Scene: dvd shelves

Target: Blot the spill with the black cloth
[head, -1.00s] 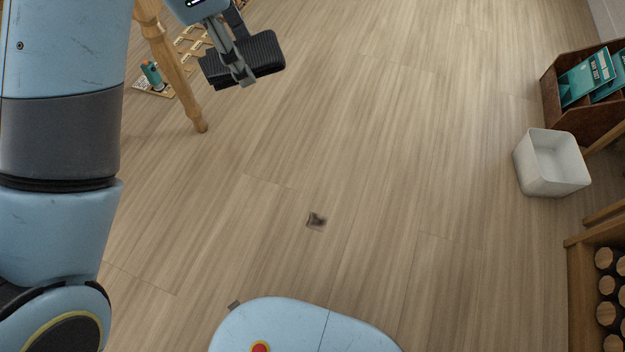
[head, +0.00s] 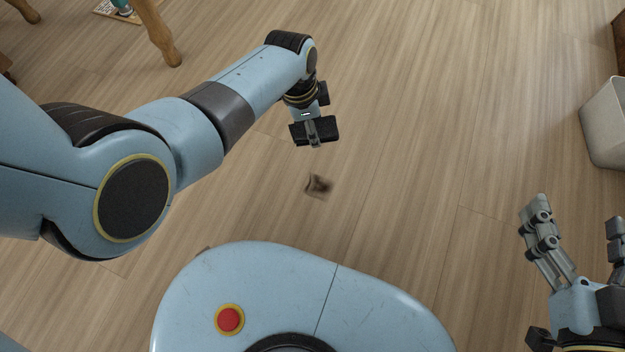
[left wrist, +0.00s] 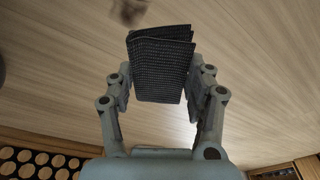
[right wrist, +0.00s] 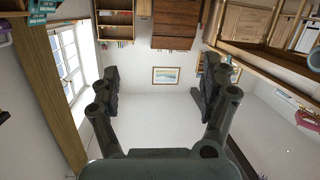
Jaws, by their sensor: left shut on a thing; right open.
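The spill (head: 318,186) is a small dark brown patch on the wooden floor, just in front of my base in the head view. It also shows at the top edge of the left wrist view (left wrist: 130,11). The black cloth (head: 324,130) is folded into a textured pad. My left gripper (head: 314,137) is shut on it and holds it a little beyond the spill, apart from it in the picture. The cloth fills the space between the fingers in the left wrist view (left wrist: 162,65). My right gripper (head: 578,222) is open and empty at the lower right.
A white bin (head: 606,122) stands on the floor at the right edge. A wooden furniture leg (head: 157,35) stands at the upper left, beside a board (head: 118,10) with small items. The floor around the spill is clear.

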